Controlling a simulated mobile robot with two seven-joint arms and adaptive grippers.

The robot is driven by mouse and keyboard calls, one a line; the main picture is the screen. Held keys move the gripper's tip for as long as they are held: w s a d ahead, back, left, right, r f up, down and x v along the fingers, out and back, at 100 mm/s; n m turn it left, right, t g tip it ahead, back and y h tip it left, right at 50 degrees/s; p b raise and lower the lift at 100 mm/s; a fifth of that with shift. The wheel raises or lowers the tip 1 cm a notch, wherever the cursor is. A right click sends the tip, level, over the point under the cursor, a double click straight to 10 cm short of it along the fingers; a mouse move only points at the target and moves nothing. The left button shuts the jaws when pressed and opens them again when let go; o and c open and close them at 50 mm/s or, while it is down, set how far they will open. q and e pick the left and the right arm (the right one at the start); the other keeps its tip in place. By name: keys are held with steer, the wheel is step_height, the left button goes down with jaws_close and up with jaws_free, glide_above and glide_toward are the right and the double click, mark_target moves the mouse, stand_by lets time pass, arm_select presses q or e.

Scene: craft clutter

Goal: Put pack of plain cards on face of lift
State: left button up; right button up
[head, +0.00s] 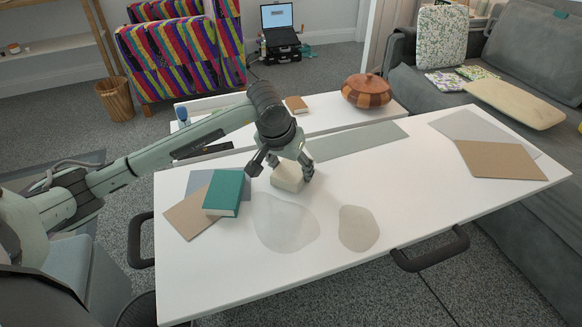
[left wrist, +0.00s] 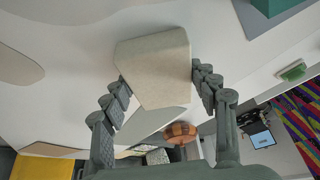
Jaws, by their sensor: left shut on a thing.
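A pale cream block, which I take as the pack of plain cards (head: 287,178), is between the fingers of my left gripper (head: 281,172). The left wrist view shows the pack (left wrist: 155,62) with the fingers of the gripper (left wrist: 160,78) pressed on its two sides. The pack is over the white raised tabletop (head: 400,175), which I take as the face of the lift. I cannot tell whether its underside touches that surface. My right gripper is not in view.
A teal book (head: 225,192) lies left of the pack, over grey and brown sheets. Two grey rounded flat patches (head: 285,222) (head: 358,228) lie in front. A brown sheet (head: 498,160) lies at the right. A wooden lidded bowl (head: 366,91) stands on the surface behind. The tabletop's right middle is clear.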

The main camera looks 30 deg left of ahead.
arm_select(q)
steer(key=o, duration=1.3)
steer(key=v, duration=1.2)
steer(key=shift+r, duration=0.15)
